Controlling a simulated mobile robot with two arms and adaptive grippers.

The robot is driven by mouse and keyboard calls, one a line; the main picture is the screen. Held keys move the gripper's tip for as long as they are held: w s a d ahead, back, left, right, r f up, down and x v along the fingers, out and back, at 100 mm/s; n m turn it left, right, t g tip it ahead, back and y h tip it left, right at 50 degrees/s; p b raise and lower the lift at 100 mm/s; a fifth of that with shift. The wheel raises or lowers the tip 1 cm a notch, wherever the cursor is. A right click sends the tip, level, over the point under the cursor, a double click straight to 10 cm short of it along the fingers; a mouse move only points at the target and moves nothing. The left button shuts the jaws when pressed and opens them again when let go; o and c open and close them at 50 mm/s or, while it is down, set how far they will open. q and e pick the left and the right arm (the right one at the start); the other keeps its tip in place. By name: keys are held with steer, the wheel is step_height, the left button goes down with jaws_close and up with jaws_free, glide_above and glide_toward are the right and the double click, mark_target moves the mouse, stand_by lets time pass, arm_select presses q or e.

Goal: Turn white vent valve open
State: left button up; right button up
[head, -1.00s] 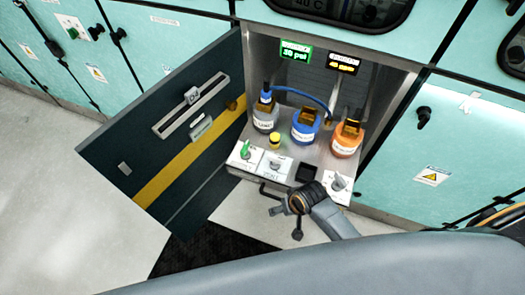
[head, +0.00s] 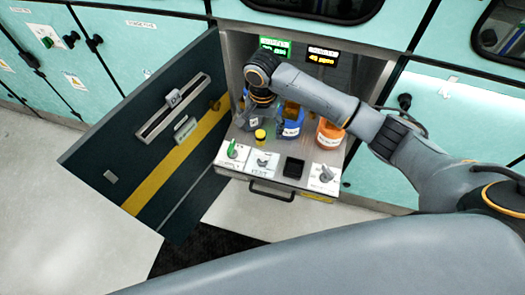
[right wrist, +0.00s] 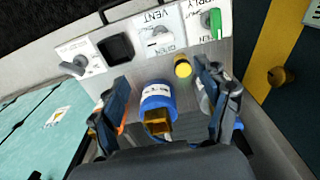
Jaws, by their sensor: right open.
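The white vent valve (head: 262,161) is a small pale handle on a white plate marked VENT, on the sloped front panel of the open cabinet. In the right wrist view the vent valve (right wrist: 159,43) shows near the top, with SHUT and OPEN lettering on its plate; its exact setting is too small to tell. My right gripper (head: 262,97) is over the bottles at the cabinet's left, behind the panel and apart from the valve. In the wrist view its two fingers (right wrist: 162,88) are spread with nothing gripped. My left gripper is not in view.
A green supply handle (head: 232,149) and a yellow knob (head: 260,135) are near the valve. A black square (head: 293,168) and another knob (head: 326,174) lie to the right. Blue (head: 292,122) and orange (head: 330,136) bottles stand behind. The open dark door (head: 150,140) is at left.

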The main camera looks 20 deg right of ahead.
mark_target(262, 154)
step_height(262, 154, down, 14)
steer(key=shift+r, duration=0.25)
steer(key=shift+p, duration=0.3)
steer(key=c, duration=1.2)
